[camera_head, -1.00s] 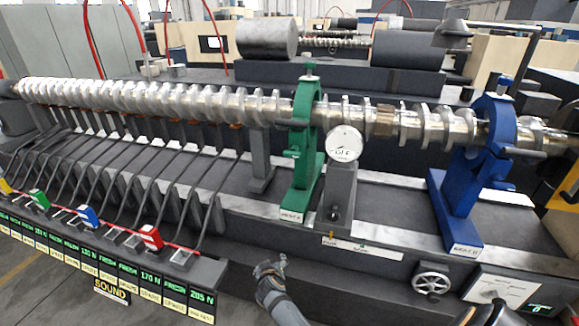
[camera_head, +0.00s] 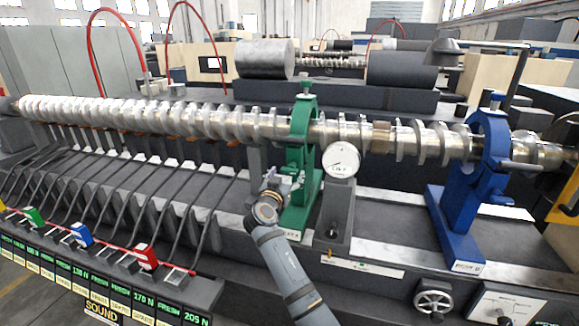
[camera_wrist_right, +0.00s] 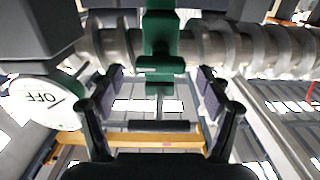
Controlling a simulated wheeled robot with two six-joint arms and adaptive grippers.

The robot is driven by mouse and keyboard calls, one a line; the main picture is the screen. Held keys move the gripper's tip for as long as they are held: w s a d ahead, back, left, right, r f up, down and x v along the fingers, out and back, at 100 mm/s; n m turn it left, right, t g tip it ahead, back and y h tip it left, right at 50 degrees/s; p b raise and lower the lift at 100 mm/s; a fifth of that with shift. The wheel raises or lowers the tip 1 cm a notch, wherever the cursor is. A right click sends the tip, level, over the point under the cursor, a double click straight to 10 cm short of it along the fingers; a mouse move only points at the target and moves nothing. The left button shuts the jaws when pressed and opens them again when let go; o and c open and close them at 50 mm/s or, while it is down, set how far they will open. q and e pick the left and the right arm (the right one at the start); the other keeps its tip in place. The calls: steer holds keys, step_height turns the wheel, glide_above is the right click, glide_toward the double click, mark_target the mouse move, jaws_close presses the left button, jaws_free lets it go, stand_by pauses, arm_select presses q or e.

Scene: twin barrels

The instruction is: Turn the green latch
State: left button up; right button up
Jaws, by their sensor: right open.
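The green stand (camera_head: 299,150) clasps the long metal shaft (camera_head: 150,112) and has a small knob (camera_head: 306,84) on top. Its green clamp also shows in the right wrist view (camera_wrist_right: 161,45), at the top middle. A dark T-shaped bar (camera_wrist_right: 158,126) shows below the clamp there, between my fingers; I cannot tell whether it is the latch. My right gripper (camera_head: 287,183) is in front of the green stand, below the shaft. In the right wrist view its two fingers (camera_wrist_right: 160,85) are spread, with nothing pinched. My left gripper is not in view.
A round dial (camera_head: 341,160) on a grey post stands just right of the green stand. A blue stand (camera_head: 465,190) holds the shaft farther right. Rows of dark rods (camera_head: 130,190) and labelled boxes lie at the left. A handwheel (camera_head: 433,301) is at the lower right.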

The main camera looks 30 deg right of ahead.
mark_target(288, 172)
steer(key=shift+x, duration=1.6)
steer(key=c, duration=1.2)
